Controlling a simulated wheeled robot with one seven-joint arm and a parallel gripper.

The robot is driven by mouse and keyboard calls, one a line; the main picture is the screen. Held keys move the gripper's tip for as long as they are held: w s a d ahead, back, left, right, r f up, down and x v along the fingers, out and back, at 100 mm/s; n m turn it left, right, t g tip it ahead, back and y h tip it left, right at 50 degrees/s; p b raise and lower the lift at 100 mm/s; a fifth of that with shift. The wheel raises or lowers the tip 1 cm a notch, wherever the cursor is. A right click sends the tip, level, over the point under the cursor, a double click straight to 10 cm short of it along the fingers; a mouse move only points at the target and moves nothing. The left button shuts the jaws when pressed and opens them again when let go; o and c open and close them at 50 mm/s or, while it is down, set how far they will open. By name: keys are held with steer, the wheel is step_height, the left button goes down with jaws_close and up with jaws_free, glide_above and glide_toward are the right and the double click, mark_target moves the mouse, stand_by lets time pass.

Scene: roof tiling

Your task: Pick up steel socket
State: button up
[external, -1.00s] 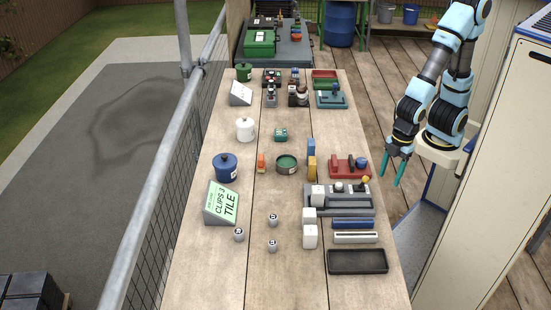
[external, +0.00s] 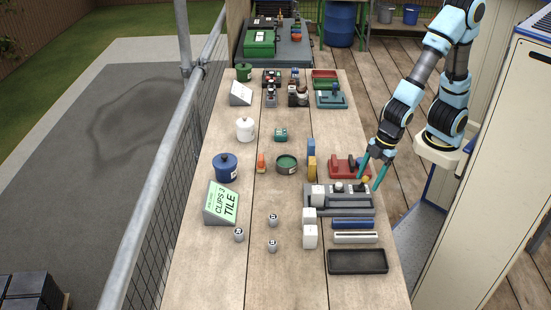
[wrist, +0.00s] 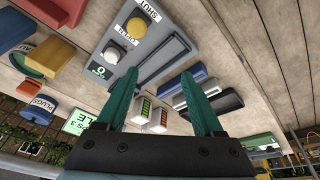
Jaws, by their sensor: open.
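Three small steel-grey cylinders with dark round marks on top, which look like sockets, stand on the bench in the external view: one near the sign (external: 239,235), one further back (external: 272,219) and one further forward (external: 272,246). I cannot tell which one the task means. I cannot make them out in the wrist view. My gripper (external: 369,184) is open and empty, fingers pointing down over the right edge of the bench, near the back right of the grey panel (external: 350,208). Its two teal fingers also show in the wrist view (wrist: 161,75). It is well right of the cylinders.
The panel carries a yellow knob (wrist: 136,27) and a pale knob (wrist: 113,53). White blocks (external: 310,237), a blue bar (external: 353,223) and a black tray (external: 357,262) lie nearby. A red holder (external: 343,168) is behind. A sign (external: 222,204) stands left. The front left bench is clear.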

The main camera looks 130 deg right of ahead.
steer(key=w+d+n+t, duration=0.1)
steer(key=w+d+t, duration=0.1)
steer(key=w+d, duration=0.45)
steer(key=w+d+t+b, duration=0.1)
steer(key=w+d+t, duration=0.25)
steer(key=w, duration=0.65)
steer(key=w+d+n+t, duration=0.1)
steer(key=w+d+t, duration=0.1)
steer(key=w+d, duration=0.45)
steer(key=n+t+y+b, duration=0.1)
steer(key=n+y, duration=0.2)
steer(key=y, duration=0.3)
glide_toward(240, 229)
steer(key=shift+w+a+f+n, duration=0.1)
steer(key=shift+w+f+n, duration=0.05)
steer(key=shift+f+n, duration=0.15)
steer(key=p+x, duration=0.2)
steer(key=x, duration=0.8)
steer(key=shift+w, duration=0.25)
steer(key=shift+c, duration=0.4)
steer(key=shift+r, duration=0.1)
jaws_close()
